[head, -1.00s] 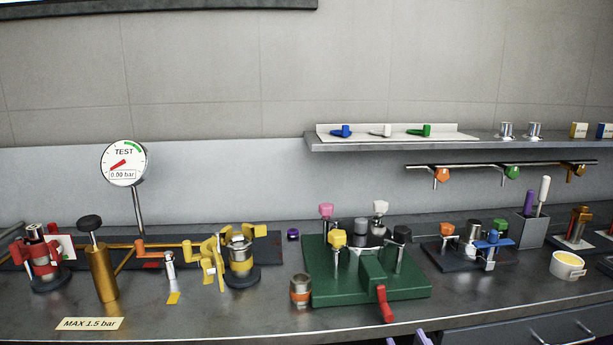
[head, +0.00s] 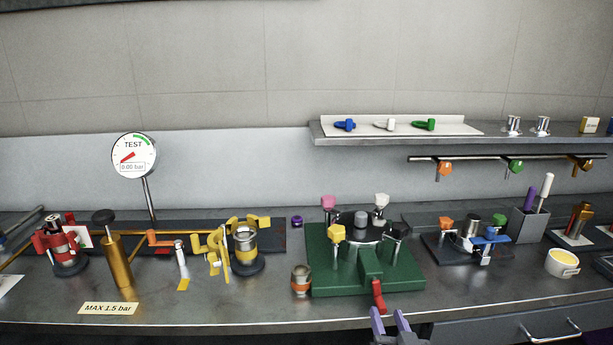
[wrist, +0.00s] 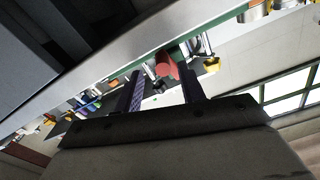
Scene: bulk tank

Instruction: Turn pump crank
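A red crank handle (head: 378,296) sticks out from the front of the green base (head: 330,278) near the counter's front edge. No label shows that it is the pump crank. My gripper (head: 388,314) is open, in front of and just below the red handle. In the wrist view the red handle (wrist: 166,66) appears in the gap between the spread fingertips, with no contact visible.
A gauge (head: 134,156) reads 0.00 bar. Several posts with coloured knobs rise from that base. A shelf (head: 480,138) and hook rail (head: 480,157) hang behind. The counter's front strip is mostly clear.

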